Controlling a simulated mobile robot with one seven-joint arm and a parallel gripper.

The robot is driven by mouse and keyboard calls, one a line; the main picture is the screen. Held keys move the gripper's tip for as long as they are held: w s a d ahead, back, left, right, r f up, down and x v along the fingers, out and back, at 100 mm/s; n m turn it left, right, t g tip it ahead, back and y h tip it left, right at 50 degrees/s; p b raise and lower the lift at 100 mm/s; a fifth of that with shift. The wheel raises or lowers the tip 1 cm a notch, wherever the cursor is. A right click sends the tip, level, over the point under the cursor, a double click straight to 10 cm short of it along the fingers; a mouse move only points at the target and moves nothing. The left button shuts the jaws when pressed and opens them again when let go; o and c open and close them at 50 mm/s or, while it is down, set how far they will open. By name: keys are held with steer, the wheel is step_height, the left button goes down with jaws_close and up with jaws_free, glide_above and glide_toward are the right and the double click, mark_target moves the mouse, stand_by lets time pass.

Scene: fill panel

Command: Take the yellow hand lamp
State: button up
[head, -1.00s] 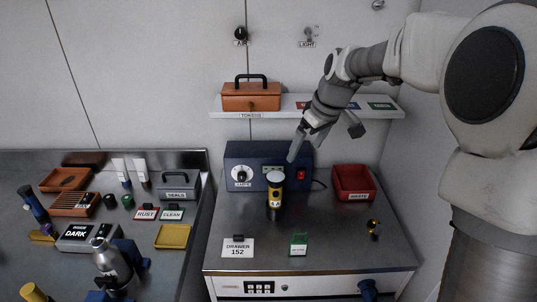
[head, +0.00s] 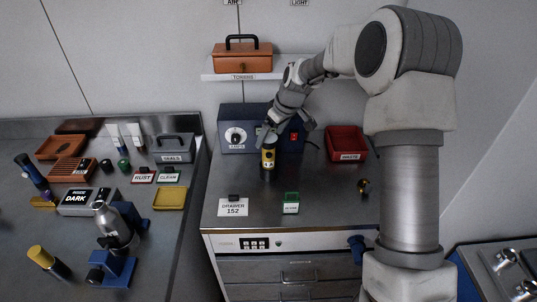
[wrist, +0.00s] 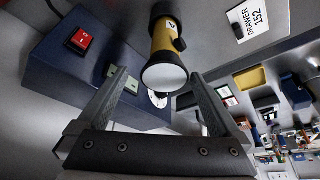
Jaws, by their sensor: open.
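The yellow hand lamp (head: 268,157) stands upright on the steel cabinet top, in front of the dark blue lamp-control box. It has a yellow body with dark bands. In the wrist view the hand lamp (wrist: 163,42) points its round white face at the camera, with a black knob on its side. My gripper (head: 270,133) is open at the top of the lamp. In the wrist view my gripper (wrist: 162,80) has its fingertips on either side of the white face, with no clear contact. How deep the lamp sits between the fingers cannot be told.
The blue box (head: 232,112) with a dial and red switch stands close behind the lamp. A red waste bin (head: 345,140) is to the right. A shelf (head: 212,72) with an orange box is above.

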mark_target(269, 157)
steer(key=shift+s+p+x, duration=0.15)
steer(key=shift+p+x, duration=0.15)
steer(key=shift+x, duration=1.05)
steer(key=shift+s+p+x, duration=0.2)
steer(key=shift+p+x, duration=0.1)
steer(key=shift+x, duration=1.1)
jaws_close()
